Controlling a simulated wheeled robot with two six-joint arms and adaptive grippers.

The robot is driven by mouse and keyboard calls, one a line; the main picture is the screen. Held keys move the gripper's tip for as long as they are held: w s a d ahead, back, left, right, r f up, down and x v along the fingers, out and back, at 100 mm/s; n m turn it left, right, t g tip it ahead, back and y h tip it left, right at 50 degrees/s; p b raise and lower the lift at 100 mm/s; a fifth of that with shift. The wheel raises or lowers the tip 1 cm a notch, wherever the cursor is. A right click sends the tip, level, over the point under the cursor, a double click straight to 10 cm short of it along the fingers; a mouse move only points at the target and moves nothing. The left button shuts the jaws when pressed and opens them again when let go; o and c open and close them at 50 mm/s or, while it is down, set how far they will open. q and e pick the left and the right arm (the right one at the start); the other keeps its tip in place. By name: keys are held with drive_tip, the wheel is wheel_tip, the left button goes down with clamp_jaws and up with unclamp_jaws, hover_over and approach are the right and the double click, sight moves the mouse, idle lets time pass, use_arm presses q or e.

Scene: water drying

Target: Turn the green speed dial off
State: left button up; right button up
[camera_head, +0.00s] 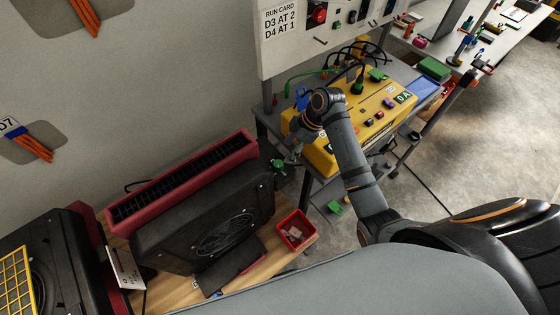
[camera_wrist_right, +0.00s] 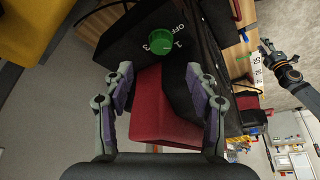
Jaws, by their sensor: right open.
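The green dial (camera_wrist_right: 160,41) sits on the dark end face of a machine, with "OFF" and numerals printed around it in the right wrist view. In the head view a green knob (camera_head: 278,165) shows at the right end of the dark fan unit (camera_head: 206,218) with a red vented part (camera_head: 185,180). My right gripper (camera_wrist_right: 163,90) is open and empty, its fingers spread below the dial in the wrist view and apart from it. In the head view my right gripper (camera_head: 293,156) is beside the knob. An arm that looks like my left (camera_wrist_right: 286,72) shows in the wrist view, its jaws too small to judge.
A yellow control box (camera_head: 360,108) with cables stands on a bench behind my right arm. A red bin (camera_head: 295,229) stands on the wooden table by the fan unit. A run card (camera_head: 281,23) hangs on the panel.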

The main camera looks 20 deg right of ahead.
sight(278, 163)
drive_tip(key=p+x, duration=0.1)
drive_tip(key=x, duration=0.7)
drive_tip(key=shift+f, duration=0.25)
drive_tip(key=shift+s, duration=0.1)
drive_tip(key=c, duration=1.2)
